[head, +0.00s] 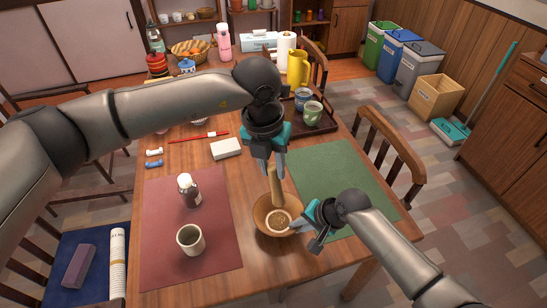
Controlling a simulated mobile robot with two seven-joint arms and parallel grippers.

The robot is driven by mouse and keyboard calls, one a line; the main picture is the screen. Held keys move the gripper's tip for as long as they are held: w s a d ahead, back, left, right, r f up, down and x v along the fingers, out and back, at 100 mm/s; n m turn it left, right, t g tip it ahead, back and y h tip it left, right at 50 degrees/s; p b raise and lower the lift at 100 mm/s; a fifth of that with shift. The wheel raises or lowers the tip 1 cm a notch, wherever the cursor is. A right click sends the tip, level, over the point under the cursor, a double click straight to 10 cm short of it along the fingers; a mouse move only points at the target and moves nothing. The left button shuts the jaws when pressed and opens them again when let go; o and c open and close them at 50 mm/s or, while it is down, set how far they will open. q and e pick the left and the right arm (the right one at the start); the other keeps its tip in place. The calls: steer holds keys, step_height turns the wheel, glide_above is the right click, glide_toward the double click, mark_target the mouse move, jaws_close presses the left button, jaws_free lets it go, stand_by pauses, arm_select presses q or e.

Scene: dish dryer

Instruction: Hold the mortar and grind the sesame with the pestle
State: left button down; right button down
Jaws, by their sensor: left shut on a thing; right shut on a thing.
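A brown wooden mortar (261,222) stands on the table between the dark red mat and the green mat. Light-coloured sesame (280,221) shows inside it. My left gripper (273,169) comes down from above, shut on the upper end of a wooden pestle (276,190). The pestle is nearly upright, with its lower end in the mortar; its contact with the sesame cannot be told for sure. My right gripper (297,226) is shut on the right side of the mortar's rim. The fingers hide part of that rim.
A green mat (335,170) lies bare on the right.

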mark_target(273, 194)
arm_select(q)
steer(key=shift+f, duration=3.6)
steer(key=c, duration=1.3)
jaws_free()
jaws_close()
steer(key=shift+f, duration=0.65)
